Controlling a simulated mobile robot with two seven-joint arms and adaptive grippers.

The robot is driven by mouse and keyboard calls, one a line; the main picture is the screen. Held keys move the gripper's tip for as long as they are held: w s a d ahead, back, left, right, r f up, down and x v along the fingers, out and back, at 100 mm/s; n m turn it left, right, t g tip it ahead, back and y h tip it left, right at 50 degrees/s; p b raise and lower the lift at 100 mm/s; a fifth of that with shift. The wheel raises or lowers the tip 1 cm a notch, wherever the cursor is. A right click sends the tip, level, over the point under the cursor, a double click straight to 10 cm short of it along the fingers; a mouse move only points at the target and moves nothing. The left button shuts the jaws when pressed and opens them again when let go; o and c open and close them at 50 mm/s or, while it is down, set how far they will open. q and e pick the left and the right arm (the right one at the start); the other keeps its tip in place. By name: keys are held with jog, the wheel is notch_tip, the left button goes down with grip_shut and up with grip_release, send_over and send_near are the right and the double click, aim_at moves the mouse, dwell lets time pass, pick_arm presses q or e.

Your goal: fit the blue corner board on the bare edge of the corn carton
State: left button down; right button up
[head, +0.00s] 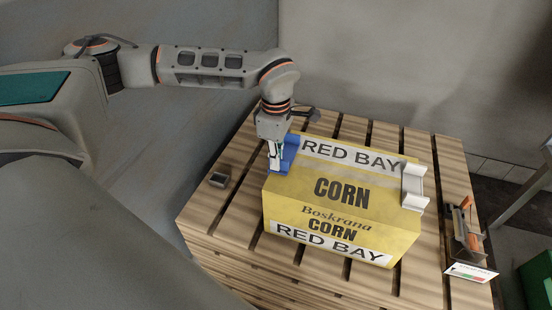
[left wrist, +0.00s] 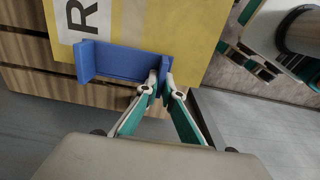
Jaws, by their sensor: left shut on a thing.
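The yellow corn carton (head: 341,192) sits on a slatted wooden pallet. The blue corner board (head: 289,152) is at the carton's upper left edge. A white corner board (head: 413,188) is on its right edge. My left gripper (head: 275,156) comes down from above at the left end and is shut on the blue board. In the left wrist view, the fingertips (left wrist: 163,88) pinch one end of the blue board (left wrist: 122,63), which overlaps the edge of the carton (left wrist: 165,22). I cannot tell whether the board sits flush. My right gripper is not in view.
The pallet (head: 228,205) has bare slats left of and behind the carton. A green bin (head: 539,284) stands beyond.

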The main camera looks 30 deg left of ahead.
pick_arm(q)
jog(key=shift+f, duration=0.3)
jog(key=c, duration=2.1)
grip_release()
jog(key=shift+c, duration=0.2)
notch_tip(320, 180, up, 12)
